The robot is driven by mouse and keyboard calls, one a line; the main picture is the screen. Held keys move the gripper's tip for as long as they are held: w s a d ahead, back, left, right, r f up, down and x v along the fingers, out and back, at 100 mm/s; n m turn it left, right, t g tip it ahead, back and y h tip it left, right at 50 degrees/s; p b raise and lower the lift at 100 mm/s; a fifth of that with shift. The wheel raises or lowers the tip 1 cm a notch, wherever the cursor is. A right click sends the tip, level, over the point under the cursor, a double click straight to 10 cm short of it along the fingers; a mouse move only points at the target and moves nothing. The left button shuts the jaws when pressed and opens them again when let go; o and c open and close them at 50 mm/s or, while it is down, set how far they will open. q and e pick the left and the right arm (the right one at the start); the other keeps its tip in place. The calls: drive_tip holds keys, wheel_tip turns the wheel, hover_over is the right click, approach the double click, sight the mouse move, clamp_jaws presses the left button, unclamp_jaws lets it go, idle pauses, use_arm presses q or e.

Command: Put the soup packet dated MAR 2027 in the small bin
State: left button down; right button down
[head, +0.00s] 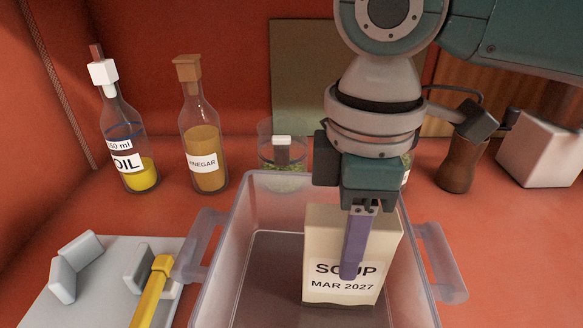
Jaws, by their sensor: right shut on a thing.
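The cream soup packet (318,243) stands upright inside the clear small bin (262,184), its label reading SOUP MAR 2027. My right gripper (358,245) comes down from above and is shut on the packet. One purple finger lies across the front of the packet; the other finger is hidden behind it. The packet's lower edge appears close to the bin floor, but I cannot tell if it touches. The bin's handles stick out at left and right. My left gripper is not in view.
An oil bottle (127,150) and a vinegar bottle (204,150) stand at the back left. A glass jar (283,165) is behind the bin. A brown grinder (459,160) and a white box (541,150) stand at right. A grey board (95,300) with a yellow-handled tool (152,292) lies left of the bin.

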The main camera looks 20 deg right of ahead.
drive_tip(key=shift+f, duration=0.15)
drive_tip(key=shift+c, duration=2.2)
unclamp_jaws()
wheel_tip(320, 180, up, 12)
drive_tip(key=shift+r, duration=0.2)
